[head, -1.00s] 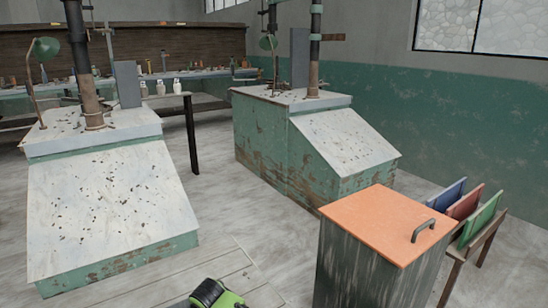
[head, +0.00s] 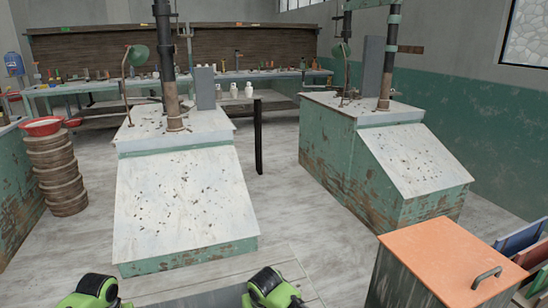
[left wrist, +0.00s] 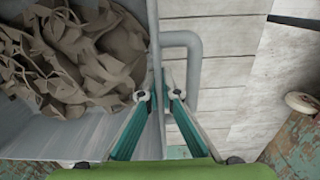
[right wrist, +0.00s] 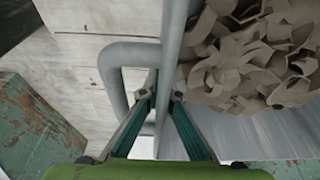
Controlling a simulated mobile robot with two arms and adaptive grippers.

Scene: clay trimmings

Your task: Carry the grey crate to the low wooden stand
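The grey crate shows in the left wrist view (left wrist: 60,142) and the right wrist view (right wrist: 235,132), filled with curled clay trimmings. A bent grey handle stands out from each side. Its rim (head: 195,300) just enters the bottom of the head view. My left gripper (left wrist: 158,95) is closed across one side wall, beside the handle, and my right gripper (right wrist: 164,96) is closed across the opposite wall. In the head view only their green bodies show. A pale planked surface (head: 292,270) lies below the crate; I cannot tell whether it is the low wooden stand.
A green machine with a sloped white top (head: 180,205) stands ahead, and a second one (head: 415,160) stands to the right. A bin with an orange lid (head: 440,258) is close at right. Stacked round containers (head: 62,180) stand at left. Floor (head: 290,205) is clear between the machines.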

